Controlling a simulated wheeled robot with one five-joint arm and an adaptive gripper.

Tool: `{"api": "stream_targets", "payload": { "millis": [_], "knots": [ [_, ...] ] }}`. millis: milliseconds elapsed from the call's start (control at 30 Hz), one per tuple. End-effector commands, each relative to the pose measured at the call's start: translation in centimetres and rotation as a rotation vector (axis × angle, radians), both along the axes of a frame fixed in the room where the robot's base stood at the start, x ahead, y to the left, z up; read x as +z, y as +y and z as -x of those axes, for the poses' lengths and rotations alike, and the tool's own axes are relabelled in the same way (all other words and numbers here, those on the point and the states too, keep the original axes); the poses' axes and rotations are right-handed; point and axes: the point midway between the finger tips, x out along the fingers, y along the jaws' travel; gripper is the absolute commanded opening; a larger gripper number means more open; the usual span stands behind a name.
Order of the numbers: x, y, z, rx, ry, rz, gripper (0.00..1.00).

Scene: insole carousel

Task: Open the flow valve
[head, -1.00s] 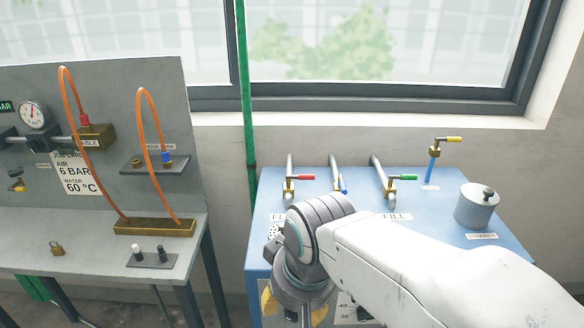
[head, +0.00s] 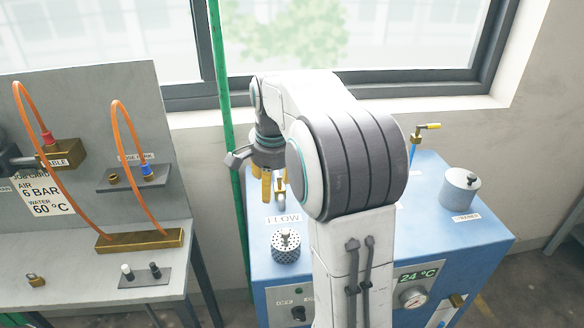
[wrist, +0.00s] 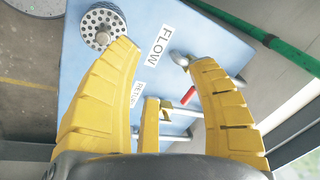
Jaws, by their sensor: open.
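The flow valve (head: 280,188) stands on the blue bench behind the FLOW label (head: 283,218). My gripper covers most of it in the head view. In the wrist view its red lever (wrist: 187,96) shows between the fingers, nearer the right one, with the FLOW label (wrist: 160,47) beyond. My gripper (head: 267,188) points down above the valve with yellow fingers. In the wrist view my gripper (wrist: 163,60) is spread wide and nothing is held. I cannot tell the exact height gap to the lever.
A perforated strainer basket (head: 286,246) stands in front of the FLOW label. A lidded metal pot (head: 459,191) and a yellow-handled valve (head: 428,127) stand to the right. A green vertical pipe (head: 228,130) runs close behind and left of my gripper. A grey hose bench (head: 60,250) stands left.

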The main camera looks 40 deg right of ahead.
Motion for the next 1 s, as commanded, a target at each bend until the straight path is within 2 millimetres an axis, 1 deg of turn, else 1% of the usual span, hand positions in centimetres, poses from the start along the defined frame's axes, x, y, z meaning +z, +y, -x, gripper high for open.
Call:
{"api": "stream_targets", "payload": {
  "millis": [33,100,200,300,400,500,600,767,1000],
  "knots": [
    [0.3,-1.7,-1.4,-0.092,0.004,-0.018,0.53],
    [0.1,-3.8,-3.0,-0.214,0.002,-0.040,0.53],
    [-0.5,-6.4,-4.8,-0.370,0.000,-0.067,0.53],
    [-1.1,-8.6,-6.1,-0.498,-0.003,-0.089,0.53],
    [-1.7,-10.3,-6.9,-0.597,-0.007,-0.105,0.53],
    [-2.2,-11.5,-7.3,-0.664,-0.009,-0.116,0.53],
    [-2.5,-12.2,-7.6,-0.703,-0.010,-0.122,0.53],
    [-3.2,-12.6,-7.9,-0.723,-0.010,-0.126,0.53],
    [-5.1,-12.7,-8.2,-0.722,-0.009,-0.126,0.53]
  ]
}}
